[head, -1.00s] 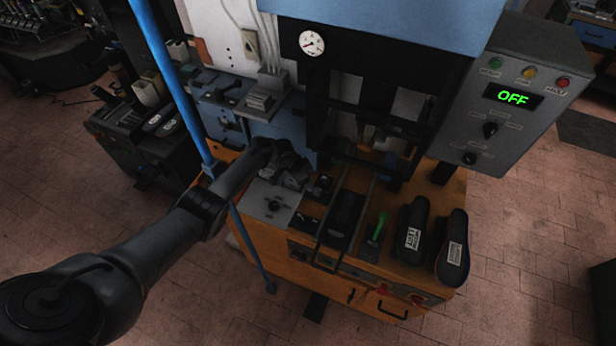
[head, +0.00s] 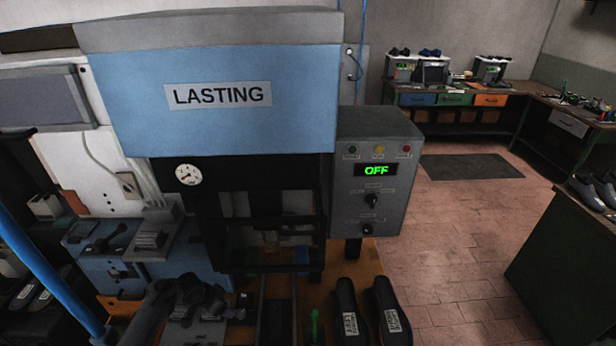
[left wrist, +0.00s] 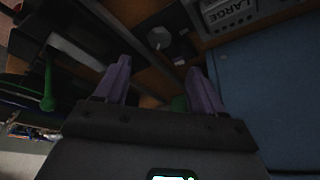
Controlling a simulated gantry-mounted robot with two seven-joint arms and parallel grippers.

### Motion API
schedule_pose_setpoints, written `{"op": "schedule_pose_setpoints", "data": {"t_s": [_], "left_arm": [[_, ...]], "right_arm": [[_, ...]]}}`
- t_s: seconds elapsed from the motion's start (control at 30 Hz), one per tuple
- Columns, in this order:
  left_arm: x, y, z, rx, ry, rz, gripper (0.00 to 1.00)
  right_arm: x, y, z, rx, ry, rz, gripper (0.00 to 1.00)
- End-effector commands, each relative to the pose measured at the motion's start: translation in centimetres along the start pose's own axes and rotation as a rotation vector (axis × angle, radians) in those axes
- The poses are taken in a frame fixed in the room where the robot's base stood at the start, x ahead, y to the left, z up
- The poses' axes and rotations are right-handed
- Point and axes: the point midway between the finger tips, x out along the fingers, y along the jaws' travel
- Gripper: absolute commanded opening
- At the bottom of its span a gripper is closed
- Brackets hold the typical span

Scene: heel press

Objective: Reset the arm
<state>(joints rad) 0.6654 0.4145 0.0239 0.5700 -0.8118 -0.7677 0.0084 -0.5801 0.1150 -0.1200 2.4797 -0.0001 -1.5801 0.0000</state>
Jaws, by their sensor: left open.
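My left gripper (head: 205,298) is at the lower left of the head view, above a grey metal plate (head: 190,332) at the front of the lasting machine. In the left wrist view its two purple-grey fingers (left wrist: 160,85) are apart, with nothing seen between them. My right gripper is not in view.
The blue LASTING press (head: 225,125) stands ahead, with its grey control box (head: 375,205) reading OFF. Two dark shoe soles (head: 350,312) lie right of a green-handled tool (head: 314,325). A blue pole (head: 50,275) is at left. Open floor (head: 460,235) lies right.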

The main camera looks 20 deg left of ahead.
Motion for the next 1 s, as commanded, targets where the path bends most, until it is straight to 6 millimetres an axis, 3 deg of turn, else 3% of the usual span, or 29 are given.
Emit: {"op": "schedule_pose_setpoints", "data": {"t_s": [0.27,0.4,0.53,0.77,0.9,1.0], "left_arm": [[0.9,2.6,1.5,0.05,-0.059,-0.079,0.69],[0.7,6.6,3.0,0.078,-0.098,-0.148,0.69],[-1.0,11.4,4.2,0.075,-0.114,-0.198,0.69],[-7.3,21.1,7.1,-0.001,-0.11,-0.224,0.69],[-12.7,26.3,9.0,-0.085,-0.1,-0.207,0.69],[-16.5,29.2,10.2,-0.149,-0.094,-0.186,0.69]], "right_arm": [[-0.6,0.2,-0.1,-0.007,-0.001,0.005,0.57],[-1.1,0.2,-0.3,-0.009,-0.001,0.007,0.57],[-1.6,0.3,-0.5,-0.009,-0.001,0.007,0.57],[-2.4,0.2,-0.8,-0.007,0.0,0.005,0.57],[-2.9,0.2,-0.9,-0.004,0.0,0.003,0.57],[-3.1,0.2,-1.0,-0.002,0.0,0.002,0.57]]}}
